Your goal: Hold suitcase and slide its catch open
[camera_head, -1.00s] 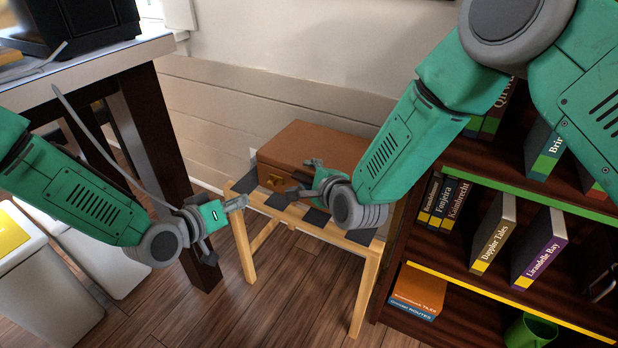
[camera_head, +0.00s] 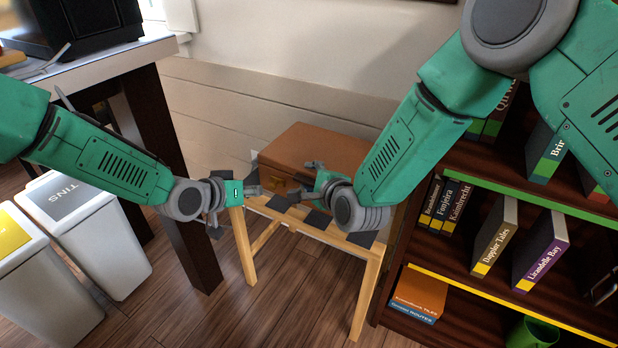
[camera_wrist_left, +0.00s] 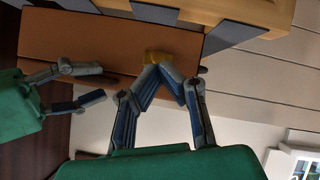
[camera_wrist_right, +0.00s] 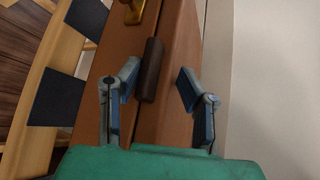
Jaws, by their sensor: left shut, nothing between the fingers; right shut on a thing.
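The brown suitcase (camera_head: 315,148) lies on a small wooden stand (camera_head: 240,243) against the wall. Its golden catch (camera_wrist_left: 156,57) shows in the left wrist view, on the face towards me. My left gripper (camera_head: 258,188) is shut and empty; in the left wrist view its fingertips meet (camera_wrist_left: 165,68) right at the catch. Whether they touch it I cannot tell.
A bookshelf (camera_head: 480,270) with several books stands close on the right. A dark-legged table (camera_head: 165,150) and white bins (camera_head: 95,240) stand on the left. The wooden floor (camera_head: 290,300) in front is clear.

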